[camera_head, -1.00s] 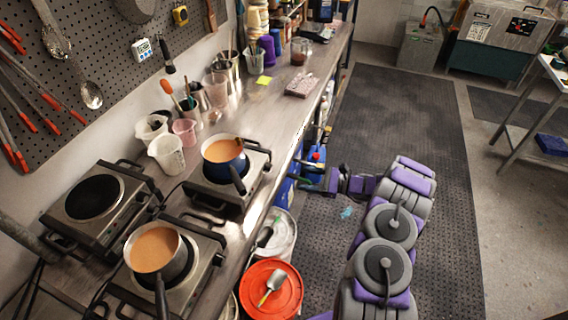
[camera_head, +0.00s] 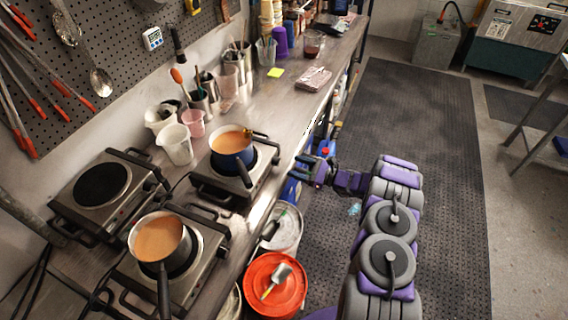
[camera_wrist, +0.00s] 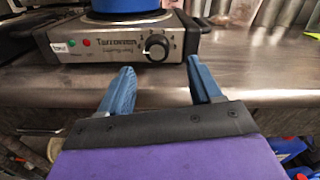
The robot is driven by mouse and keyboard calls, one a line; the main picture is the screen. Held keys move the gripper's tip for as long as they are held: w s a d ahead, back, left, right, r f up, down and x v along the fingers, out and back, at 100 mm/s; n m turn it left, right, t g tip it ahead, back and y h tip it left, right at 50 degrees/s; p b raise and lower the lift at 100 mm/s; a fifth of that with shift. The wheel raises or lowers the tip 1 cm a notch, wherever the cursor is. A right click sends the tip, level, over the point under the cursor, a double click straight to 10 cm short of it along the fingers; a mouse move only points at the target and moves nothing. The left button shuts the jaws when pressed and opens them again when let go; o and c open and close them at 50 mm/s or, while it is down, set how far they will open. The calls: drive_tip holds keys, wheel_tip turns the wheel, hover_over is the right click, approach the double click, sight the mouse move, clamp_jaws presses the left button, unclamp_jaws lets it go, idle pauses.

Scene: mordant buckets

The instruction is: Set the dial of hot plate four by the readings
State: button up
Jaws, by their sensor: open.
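A hot plate (camera_head: 208,182) stands near the bench's front edge with a blue pot (camera_head: 231,160) of orange liquid on it. In the wrist view the front panel of this hot plate (camera_wrist: 108,47) faces me. Its black dial (camera_wrist: 157,47) has numerals around it, and a red and a green lamp sit at its left. I cannot read its plate number. My gripper (camera_wrist: 160,80) is open and empty, its two blue fingers apart, below and in front of the dial. In the head view my gripper (camera_head: 308,170) is beside the bench edge, right of the hot plate.
A second hot plate (camera_head: 203,248) holds a steel pan (camera_head: 160,243); a third hot plate (camera_head: 130,178) is bare. Cups stand behind them. Below the bench are a red-lidded bucket (camera_head: 290,298) and a white bucket (camera_head: 288,225). A timer (camera_head: 152,38) hangs on the pegboard.

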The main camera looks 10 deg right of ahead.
sight(280, 162)
drive_tip(key=x, duration=0.6)
drive_tip(key=shift+s+a, duration=0.25)
drive_tip(key=shift+a, duration=0.1)
drive_tip(key=shift+w+a, duration=0.2)
drive_tip(key=shift+w, duration=0.05)
drive_tip(key=shift+d+r, duration=0.1)
drive_tip(key=shift+d, duration=0.3)
drive_tip(key=shift+a, duration=0.3)
drive_tip(key=c, duration=1)
